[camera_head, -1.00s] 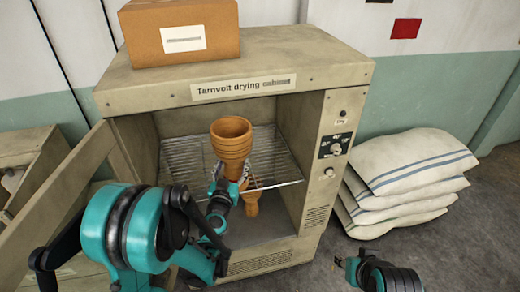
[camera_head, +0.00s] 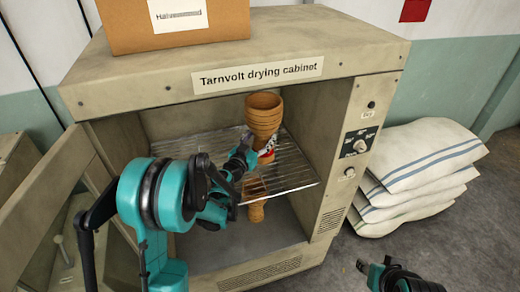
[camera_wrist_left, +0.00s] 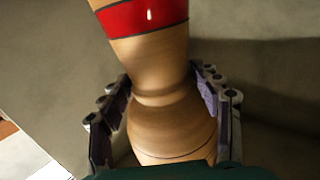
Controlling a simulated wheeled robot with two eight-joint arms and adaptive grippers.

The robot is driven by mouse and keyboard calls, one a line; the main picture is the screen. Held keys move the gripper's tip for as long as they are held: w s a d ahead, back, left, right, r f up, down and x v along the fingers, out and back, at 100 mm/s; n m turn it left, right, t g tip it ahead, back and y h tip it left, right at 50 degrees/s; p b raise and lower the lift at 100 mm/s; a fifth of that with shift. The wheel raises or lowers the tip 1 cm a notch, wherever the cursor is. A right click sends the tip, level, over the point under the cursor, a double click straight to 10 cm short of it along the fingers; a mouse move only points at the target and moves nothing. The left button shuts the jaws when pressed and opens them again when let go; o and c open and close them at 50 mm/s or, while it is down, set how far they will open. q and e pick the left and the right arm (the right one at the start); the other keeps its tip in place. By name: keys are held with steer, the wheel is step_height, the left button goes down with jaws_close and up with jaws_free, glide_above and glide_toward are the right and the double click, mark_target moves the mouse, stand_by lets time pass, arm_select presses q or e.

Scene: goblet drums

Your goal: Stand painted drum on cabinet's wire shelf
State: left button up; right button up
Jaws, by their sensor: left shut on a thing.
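The painted drum (camera_head: 263,110) is a tan goblet shape with a ribbed, wide upper part and a red band. It stands roughly upright inside the cabinet opening, over the wire shelf (camera_head: 295,178). My left gripper (camera_head: 246,152) is shut on it from the left. In the left wrist view, the fingers flank the drum (camera_wrist_left: 160,100) near its narrow waist, with the red band beyond. I cannot tell whether its foot touches the shelf. My right gripper (camera_head: 366,267) is low at the right, away from the cabinet, its finger gap unclear.
The drying cabinet (camera_head: 140,80) has its door (camera_head: 45,210) open at the left. A cardboard box (camera_head: 170,35) sits on top. Another tan piece (camera_head: 255,205) shows below the shelf. Stacked white sacks (camera_head: 420,165) lie to the right. The shelf's right part looks clear.

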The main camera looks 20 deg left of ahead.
mark_target(258, 149)
arm_select(q)
steer(key=shift+w+a+f, duration=0.1)
steer(key=shift+w+f, duration=0.05)
steer(key=shift+f+b, duration=1.1)
steer(key=shift+f, duration=0.9)
steer(key=shift+r, duration=0.1)
steer(key=o, duration=1.3)
steer(key=shift+f, duration=0.25)
steer(key=o, duration=0.5)
steer(key=shift+r, duration=0.1)
steer(key=shift+r, duration=0.1)
